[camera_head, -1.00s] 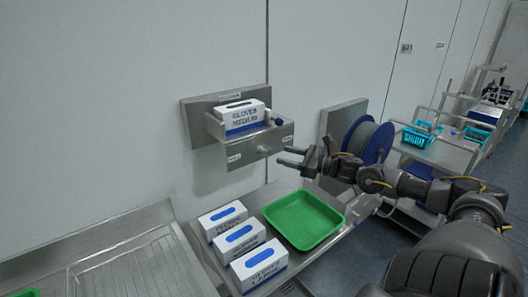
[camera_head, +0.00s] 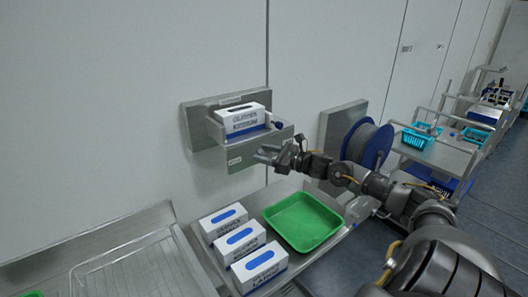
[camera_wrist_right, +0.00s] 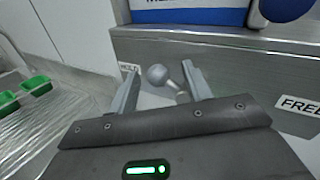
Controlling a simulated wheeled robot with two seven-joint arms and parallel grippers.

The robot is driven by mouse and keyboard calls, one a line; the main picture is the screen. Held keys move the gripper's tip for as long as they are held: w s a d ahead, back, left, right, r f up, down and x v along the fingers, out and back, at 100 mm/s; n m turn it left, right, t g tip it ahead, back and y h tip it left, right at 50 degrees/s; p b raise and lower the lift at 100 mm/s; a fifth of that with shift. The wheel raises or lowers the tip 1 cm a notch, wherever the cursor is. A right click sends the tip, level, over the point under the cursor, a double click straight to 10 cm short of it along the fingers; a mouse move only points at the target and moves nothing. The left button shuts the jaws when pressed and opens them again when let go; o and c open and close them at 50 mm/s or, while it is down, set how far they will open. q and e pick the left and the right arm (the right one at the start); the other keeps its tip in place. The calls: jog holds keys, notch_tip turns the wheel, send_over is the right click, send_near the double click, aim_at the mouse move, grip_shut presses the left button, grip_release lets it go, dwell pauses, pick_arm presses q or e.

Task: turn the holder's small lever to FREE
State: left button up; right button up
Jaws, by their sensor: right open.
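The metal holder (camera_head: 205,138) is on the wall, with a white and blue glove box (camera_head: 240,119) in it. In the right wrist view the small lever (camera_wrist_right: 157,75) has a round grey knob and leans left from its pivot, towards the HOLD label (camera_wrist_right: 128,67). The FREE label (camera_wrist_right: 300,106) is on the right of the holder's front. My right gripper (camera_head: 264,153) is open at the holder's front; in the wrist view its fingers (camera_wrist_right: 160,84) stand on both sides of the knob. Contact cannot be told. The gripper hides the lever in the head view. My left gripper is not in view.
Below, several glove boxes (camera_head: 240,241) stand beside a green tray (camera_head: 268,219) on a metal shelf. A blue reel (camera_head: 380,147) is to the right of the holder. A blue knob (camera_head: 277,125) is at the holder's right end. Free room lies between holder and tray.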

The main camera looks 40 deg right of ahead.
jog(key=shift+w+a, duration=0.1)
jog(key=shift+w, duration=0.1)
jog(key=c, duration=1)
jog(key=shift+f, duration=0.1)
